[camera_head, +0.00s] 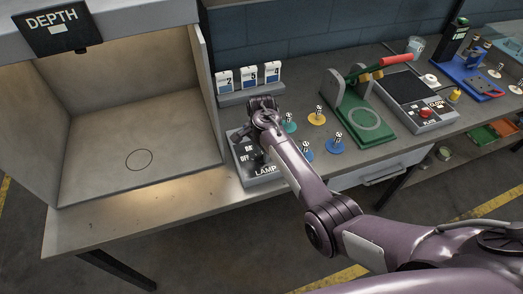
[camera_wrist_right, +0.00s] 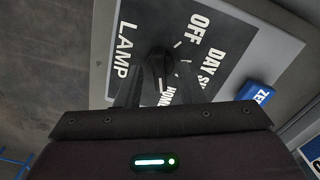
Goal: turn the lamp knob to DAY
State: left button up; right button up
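The lamp panel (camera_head: 262,176) is a grey box on the bench beside the lit booth, with a black face lettered LAMP, OFF, DAY and HOME. The lamp knob (camera_wrist_right: 159,68) is black and sits in the middle of the face in the right wrist view. A pale mark shows on the knob's side near the HOME lettering; its exact setting is hard to read. My right gripper (camera_wrist_right: 160,90) is over the panel, its dark fingers apart, one on each side of the knob with gaps visible. In the head view my right arm hides the knob. My left gripper is not in view.
The viewing booth (camera_head: 130,125) with a DEPTH sign stands left of the panel. Numbered cards (camera_head: 248,78) stand behind it. Several coloured discs with small pegs (camera_head: 335,143) lie to the right, near a green press (camera_head: 365,125) and a plate tester (camera_head: 425,115).

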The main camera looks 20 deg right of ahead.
grip_shut()
jog(key=n, duration=0.4)
jog(key=shift+n, duration=0.3)
jog(key=n, duration=0.9)
jog(key=shift+r+n, duration=0.1)
jog(key=shift+n, duration=1.9)
jog(key=shift+w, duration=0.1)
grip_release()
